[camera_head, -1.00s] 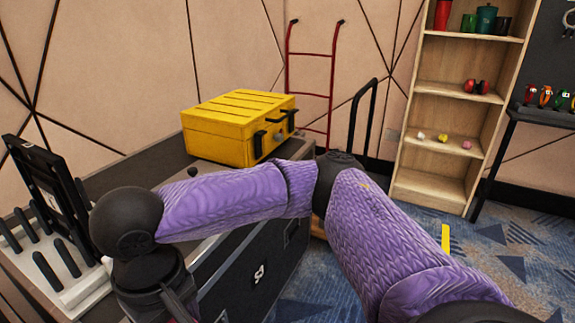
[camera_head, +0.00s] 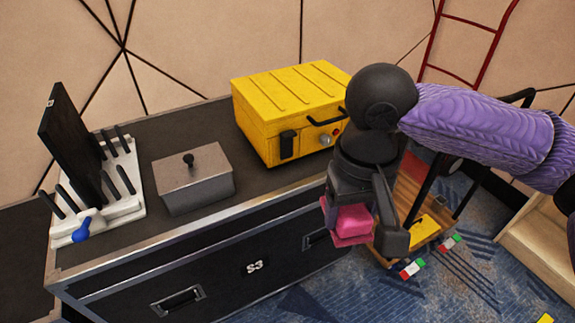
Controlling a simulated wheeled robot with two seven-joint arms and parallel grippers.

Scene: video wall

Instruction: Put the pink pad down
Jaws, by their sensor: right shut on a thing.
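The pink pad (camera_head: 349,222) is between the fingers of my right gripper (camera_head: 366,224). The gripper is shut on it and points down. The pad hangs in front of the right end of the black case (camera_head: 215,265), near its front edge. One finger hides part of the pad. My left gripper is not in view.
On the case top stand a yellow toolbox (camera_head: 280,100), a grey lidded box (camera_head: 194,180) and a white rack (camera_head: 122,190) with a dark panel and a blue-handled item (camera_head: 84,229). A wooden cart (camera_head: 432,190) stands on the carpet at right. The case top's front strip is clear.

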